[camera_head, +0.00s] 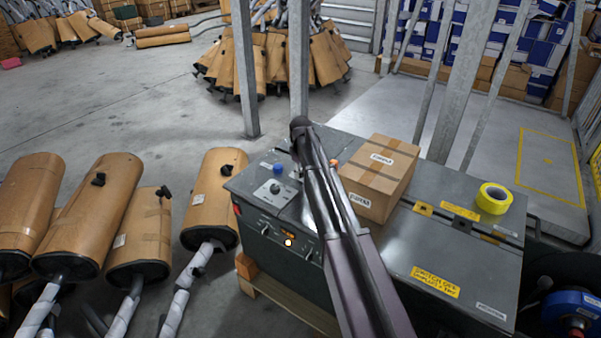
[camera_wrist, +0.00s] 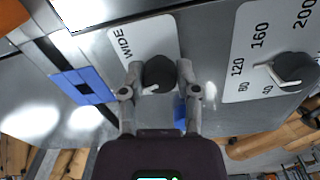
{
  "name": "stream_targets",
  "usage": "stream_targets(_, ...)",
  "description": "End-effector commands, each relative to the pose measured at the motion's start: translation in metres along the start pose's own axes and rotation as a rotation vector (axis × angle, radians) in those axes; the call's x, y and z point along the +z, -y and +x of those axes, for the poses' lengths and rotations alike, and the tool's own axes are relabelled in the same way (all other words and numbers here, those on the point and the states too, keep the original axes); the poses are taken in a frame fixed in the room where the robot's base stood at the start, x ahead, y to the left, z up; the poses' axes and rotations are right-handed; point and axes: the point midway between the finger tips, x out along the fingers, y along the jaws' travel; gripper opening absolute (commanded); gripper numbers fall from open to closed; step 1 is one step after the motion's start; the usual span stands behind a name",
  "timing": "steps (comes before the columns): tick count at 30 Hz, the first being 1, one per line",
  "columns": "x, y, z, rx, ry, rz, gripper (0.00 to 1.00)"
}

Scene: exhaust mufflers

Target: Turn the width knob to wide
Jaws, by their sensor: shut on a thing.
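The width knob (camera_wrist: 159,73) is a dark round knob on a light plate marked WIDE (camera_wrist: 122,43) in the wrist view. Its white pointer (camera_wrist: 150,89) shows at its lower-left side, away from the word. My gripper (camera_wrist: 157,78) is shut on the knob, one finger on each side. The rest of the plate's lettering is hidden or out of view. In the head view my arm crosses the grey machine (camera_head: 450,252), and I cannot make out the gripper or the gripped knob there.
A second knob (camera_wrist: 294,67) with a scale from 40 to 200 is right of the gripper. A cardboard box (camera_head: 378,172) and a yellow tape roll (camera_head: 494,198) sit on the machine's top. Wrapped mufflers (camera_head: 93,215) stand on the floor at left.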

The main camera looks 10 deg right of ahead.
Motion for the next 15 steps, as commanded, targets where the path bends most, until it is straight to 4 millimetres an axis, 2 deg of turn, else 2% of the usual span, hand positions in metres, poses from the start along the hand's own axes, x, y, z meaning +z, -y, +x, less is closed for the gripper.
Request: stream_targets(15,0.0016,0.0018,0.0004,-0.001,0.004,0.49,0.0)
